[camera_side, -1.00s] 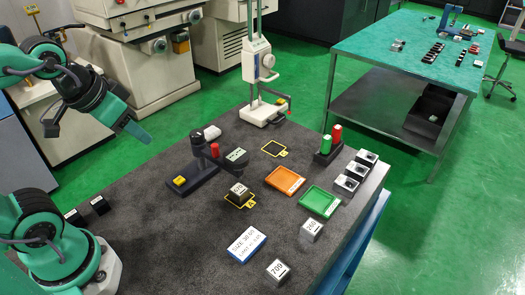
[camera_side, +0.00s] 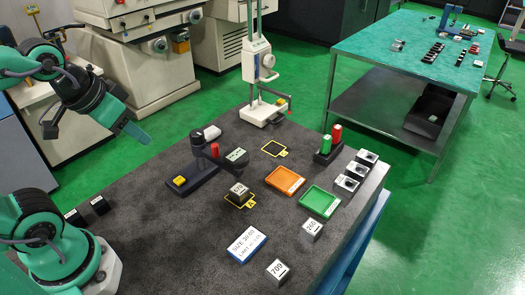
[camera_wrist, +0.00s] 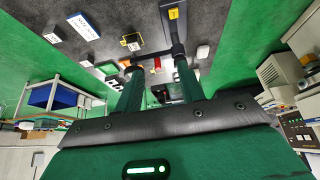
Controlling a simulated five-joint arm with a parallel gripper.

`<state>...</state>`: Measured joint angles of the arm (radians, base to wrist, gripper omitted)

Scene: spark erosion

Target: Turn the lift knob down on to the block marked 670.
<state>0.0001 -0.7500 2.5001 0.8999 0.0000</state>
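A small metal block (camera_side: 238,190) stands on a yellow-outlined square marked A; its number is too small to read. Behind it is a dark stand (camera_side: 193,182) with a black column, a red knob (camera_side: 214,150) and an arm with a grey-green head (camera_side: 237,155). A white height gauge (camera_side: 257,65) with a round knob (camera_side: 268,61) on its slide stands farther back. I cannot tell which knob is the lift knob. My gripper (camera_side: 138,134) is above the left edge of the table, apart from all of these. In the wrist view its fingers (camera_wrist: 157,60) are spread and empty.
Blocks marked 700 (camera_side: 278,271) and apparently 260 (camera_side: 311,229) lie at the front right. A size sign (camera_side: 246,245), an orange tray (camera_side: 284,196), a green tray (camera_side: 319,202) and several blocks (camera_side: 356,170) surround the work. The table's left front is mostly clear.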

